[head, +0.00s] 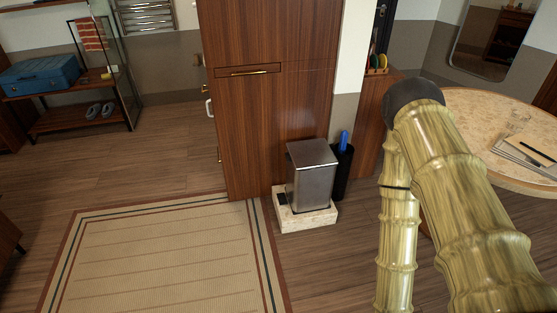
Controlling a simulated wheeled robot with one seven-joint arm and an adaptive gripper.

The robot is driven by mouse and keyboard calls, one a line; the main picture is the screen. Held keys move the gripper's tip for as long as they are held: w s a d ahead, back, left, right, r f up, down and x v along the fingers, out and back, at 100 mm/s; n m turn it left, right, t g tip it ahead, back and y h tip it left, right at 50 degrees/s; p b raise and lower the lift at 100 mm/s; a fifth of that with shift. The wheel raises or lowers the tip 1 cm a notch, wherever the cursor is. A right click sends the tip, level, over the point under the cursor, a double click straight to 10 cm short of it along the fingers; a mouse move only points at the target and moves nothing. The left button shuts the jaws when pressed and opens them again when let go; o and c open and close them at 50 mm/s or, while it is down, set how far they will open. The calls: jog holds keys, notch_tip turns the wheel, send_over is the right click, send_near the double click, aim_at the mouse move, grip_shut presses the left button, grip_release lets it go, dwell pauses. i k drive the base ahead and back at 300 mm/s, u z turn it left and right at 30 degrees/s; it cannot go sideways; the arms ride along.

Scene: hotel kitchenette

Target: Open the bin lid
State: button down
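The bin (311,185) is a grey metal box. It stands upright on a pale stone block (308,220) beside the wooden cabinet. Its flat lid (312,153) is down, with its front edge lying along the top of the body. A small dark part, perhaps a pedal (282,199), shows low at its left side. My arm crosses the right of the head view, bends at a dark joint and runs down out of the frame. My gripper is not in this view, so I cannot see its state.
A dark holder (343,172) with a blue-topped item stands close at the bin's right. A tall wooden cabinet (265,110) rises behind left. A round table (480,110) is at the right. A flat rug (165,265) and open floor lie left and in front.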

aim_at(316, 153)
jog(key=u, duration=0.5)
jog(key=i, duration=1.05)
jog(key=z, duration=0.1)
